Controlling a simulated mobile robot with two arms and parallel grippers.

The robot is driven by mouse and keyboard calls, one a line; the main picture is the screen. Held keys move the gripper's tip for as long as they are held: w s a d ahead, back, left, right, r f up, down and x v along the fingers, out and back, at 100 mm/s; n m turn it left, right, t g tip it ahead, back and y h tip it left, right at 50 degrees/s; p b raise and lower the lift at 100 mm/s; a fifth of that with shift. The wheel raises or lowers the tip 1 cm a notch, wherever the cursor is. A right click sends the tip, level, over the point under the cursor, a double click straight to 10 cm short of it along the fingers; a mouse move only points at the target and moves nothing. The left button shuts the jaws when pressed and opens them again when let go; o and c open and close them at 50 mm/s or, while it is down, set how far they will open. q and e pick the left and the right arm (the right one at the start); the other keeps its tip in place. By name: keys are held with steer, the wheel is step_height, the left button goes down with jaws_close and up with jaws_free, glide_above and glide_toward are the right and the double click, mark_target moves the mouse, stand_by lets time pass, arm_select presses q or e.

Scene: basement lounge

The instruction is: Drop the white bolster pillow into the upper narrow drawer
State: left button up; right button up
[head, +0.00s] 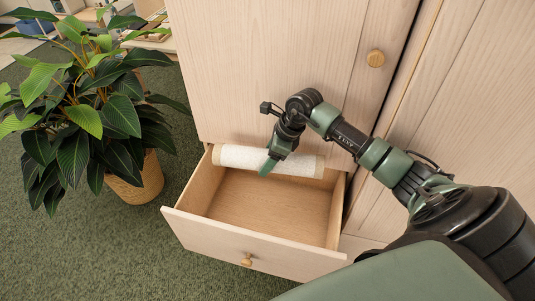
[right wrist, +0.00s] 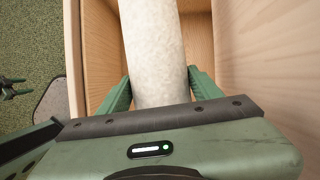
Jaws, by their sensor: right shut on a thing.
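The white bolster pillow (head: 240,158) lies across the back of the open drawer in the head view. The drawer (head: 255,254) is pulled out of the light wood cabinet, and the rest of its floor is bare. My right gripper (head: 269,166) is shut on the pillow near its middle. In the right wrist view the pillow (right wrist: 154,55) runs up between the two green fingers (right wrist: 158,88), with the drawer walls around it. Whether the pillow touches the drawer floor is hard to tell. My left gripper does not show clearly in the head view.
A leafy plant (head: 100,100) in a woven pot (head: 136,180) stands left of the drawer. Green carpet (head: 100,250) lies free in front and to the left.

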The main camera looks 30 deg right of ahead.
step_height(320, 180, down, 3)
steer(key=shift+w+r+b, duration=0.1)
steer(key=shift+b, duration=0.5)
steer(key=shift+f, duration=0.55)
steer(key=o, duration=1.5)
steer(key=shift+o, duration=1.2)
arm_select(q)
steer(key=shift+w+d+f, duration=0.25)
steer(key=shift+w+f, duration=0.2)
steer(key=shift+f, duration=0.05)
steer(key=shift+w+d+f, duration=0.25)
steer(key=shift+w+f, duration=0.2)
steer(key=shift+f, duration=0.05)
